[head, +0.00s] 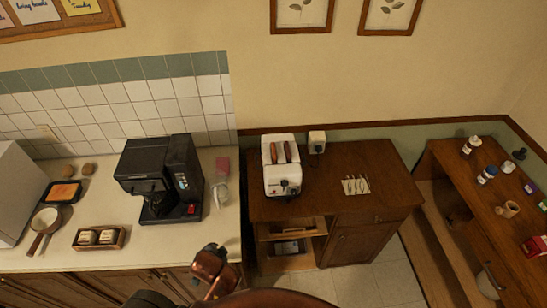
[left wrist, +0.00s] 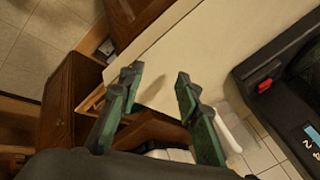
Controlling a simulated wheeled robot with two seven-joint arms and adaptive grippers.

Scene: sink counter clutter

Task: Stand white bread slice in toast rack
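A white toaster (head: 282,180) stands on the wooden cabinet in the head view, with two brown strips (head: 274,154) in its top slots; I cannot tell whether they are bread. A pale wire toast rack (head: 355,185) stands to the toaster's right and looks empty. I cannot make out a white bread slice for certain. My left gripper (left wrist: 160,90) has its two green-padded fingers apart with nothing between them, above the cream counter's edge in the left wrist view. My right gripper is not in view.
A black coffee machine (head: 160,180) stands on the cream counter (head: 130,265); it also shows in the left wrist view (left wrist: 285,80). A pan (head: 44,220), a dark tray (head: 62,191) and a wooden box (head: 99,238) are left of it. The cabinet top (head: 385,170) is free around the rack.

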